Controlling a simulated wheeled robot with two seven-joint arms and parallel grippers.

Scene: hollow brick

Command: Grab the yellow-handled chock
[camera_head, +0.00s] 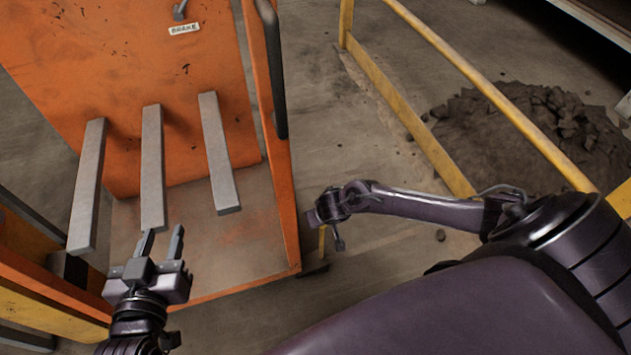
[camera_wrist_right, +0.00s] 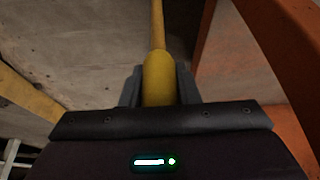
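The yellow handle of the chock (camera_wrist_right: 158,78) stands between the two fingers of my right gripper (camera_wrist_right: 159,88) in the right wrist view. The fingers flank it closely, with no clear gap, and seem shut on it. In the head view my right gripper (camera_head: 326,212) is just right of the orange cart's edge. A short piece of the yellow handle (camera_head: 322,243) shows below it, above a dark block on the floor (camera_head: 313,267) that is partly hidden behind the cart edge. My left gripper (camera_head: 162,246) is open and empty, in front of the cart's grey bars.
The orange cart (camera_head: 283,190) with several upright grey bars (camera_head: 152,165) fills the left. Yellow railings (camera_head: 480,95) cross the right side. A pile of dark rubble (camera_head: 540,130) lies behind them. Concrete floor (camera_head: 320,100) is clear between cart and railing.

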